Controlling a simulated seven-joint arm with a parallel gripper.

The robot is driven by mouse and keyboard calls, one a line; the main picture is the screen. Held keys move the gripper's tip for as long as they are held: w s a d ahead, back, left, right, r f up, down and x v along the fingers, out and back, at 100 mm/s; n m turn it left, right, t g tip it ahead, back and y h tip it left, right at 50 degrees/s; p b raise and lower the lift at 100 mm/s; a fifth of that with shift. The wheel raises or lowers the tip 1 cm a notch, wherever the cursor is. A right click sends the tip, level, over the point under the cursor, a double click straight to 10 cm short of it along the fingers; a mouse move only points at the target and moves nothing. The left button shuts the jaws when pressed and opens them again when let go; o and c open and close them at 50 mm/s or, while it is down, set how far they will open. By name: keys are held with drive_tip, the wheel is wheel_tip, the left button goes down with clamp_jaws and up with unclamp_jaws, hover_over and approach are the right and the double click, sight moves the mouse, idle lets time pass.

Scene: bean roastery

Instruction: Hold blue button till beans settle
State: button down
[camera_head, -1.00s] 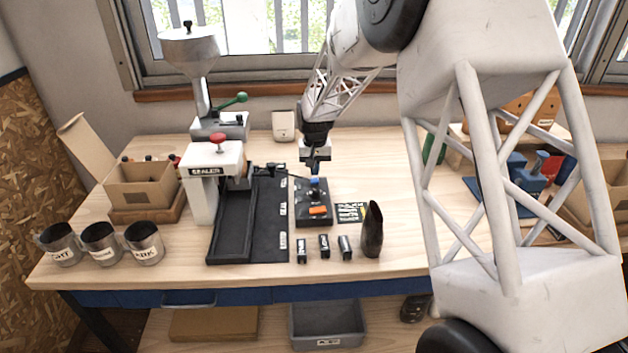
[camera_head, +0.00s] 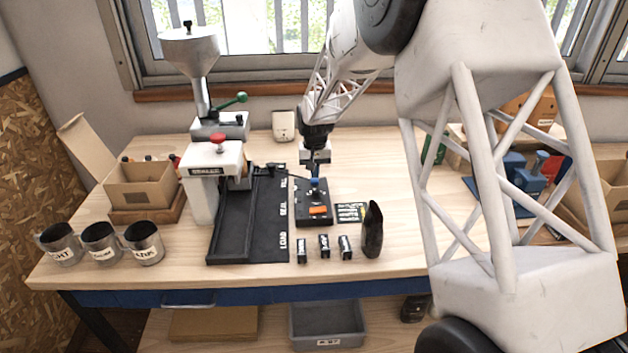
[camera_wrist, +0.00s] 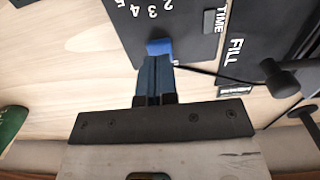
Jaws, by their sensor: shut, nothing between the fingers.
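A small blue button (camera_head: 315,182) sits toward the back of a dark control box (camera_head: 314,215) on the bench. The box also has an orange part near its front. My gripper (camera_head: 315,174) points down over the blue button, its fingers shut and empty. In the wrist view, the closed fingertips (camera_wrist: 156,63) meet the near edge of the blue button (camera_wrist: 160,47) and appear to touch it. How far the button is pressed cannot be told. Beans are not visible. A funnel-topped hopper (camera_head: 190,52) with a green-knobbed lever stands at the back left.
A white sealer (camera_head: 208,165) with a red knob and a black track (camera_head: 270,225) marked load, seal and fill lie left of the box. Several small labelled pieces and a dark upright pouch (camera_head: 371,230) stand in front. Three metal cups (camera_head: 101,243) stand front left.

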drive_tip(key=shift+f, duration=1.05)
idle(1.5)
drive_tip(key=shift+r, duration=0.1)
idle(0.7)
drive_tip(key=shift+r, duration=2.95)
